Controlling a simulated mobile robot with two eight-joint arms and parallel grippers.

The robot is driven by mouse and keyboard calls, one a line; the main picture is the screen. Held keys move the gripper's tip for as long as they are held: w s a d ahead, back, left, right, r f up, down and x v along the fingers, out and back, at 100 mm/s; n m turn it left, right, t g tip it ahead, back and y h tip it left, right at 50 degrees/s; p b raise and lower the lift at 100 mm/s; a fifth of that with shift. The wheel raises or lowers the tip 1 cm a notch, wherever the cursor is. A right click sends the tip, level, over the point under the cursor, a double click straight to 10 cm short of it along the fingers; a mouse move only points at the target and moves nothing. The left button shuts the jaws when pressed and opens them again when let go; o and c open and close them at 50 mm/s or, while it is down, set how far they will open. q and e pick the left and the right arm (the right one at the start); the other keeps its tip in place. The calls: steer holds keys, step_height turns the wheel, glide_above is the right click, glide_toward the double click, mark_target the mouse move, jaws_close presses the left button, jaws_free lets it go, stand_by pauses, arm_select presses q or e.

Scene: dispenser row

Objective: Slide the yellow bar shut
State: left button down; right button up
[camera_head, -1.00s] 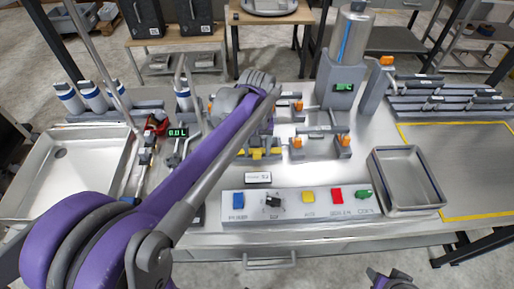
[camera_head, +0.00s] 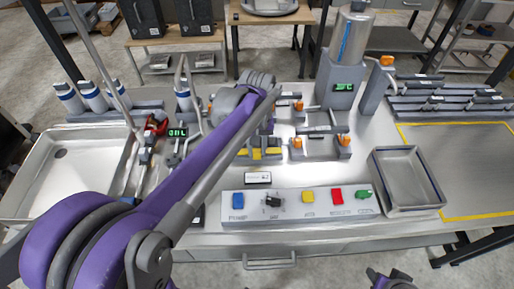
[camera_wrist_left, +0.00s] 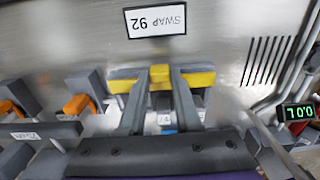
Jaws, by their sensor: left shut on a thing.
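The yellow bar (camera_wrist_left: 200,79) lies across a grey fitting on the steel bench. A raised yellow tab (camera_wrist_left: 160,73) stands at its middle. My left gripper (camera_wrist_left: 159,84) is shut on this tab, one grey finger on each side. In the head view the yellow bar (camera_head: 272,154) shows just right of my purple left arm, which hides part of it and most of the left gripper (camera_head: 258,146). At the bottom edge a dark and purple end of my right arm (camera_head: 388,279) shows; its fingers cannot be made out.
A white label (camera_head: 257,178) lies in front of the bar. A control panel (camera_head: 300,203) with coloured buttons is nearer. Orange-handled fittings (camera_head: 345,140) stand close by on the right. A steel tray (camera_head: 405,181) sits farther right, and a sink (camera_head: 35,185) at the left.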

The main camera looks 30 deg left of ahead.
stand_by(0.7)
arm_select(q)
steer(key=shift+w+a, duration=0.5)
steer(key=shift+w, duration=0.3)
steer(key=shift+r, duration=0.1)
steer(key=c, duration=0.6)
jaws_free()
step_height(320, 180, up, 11)
steer(key=shift+p, duration=0.35)
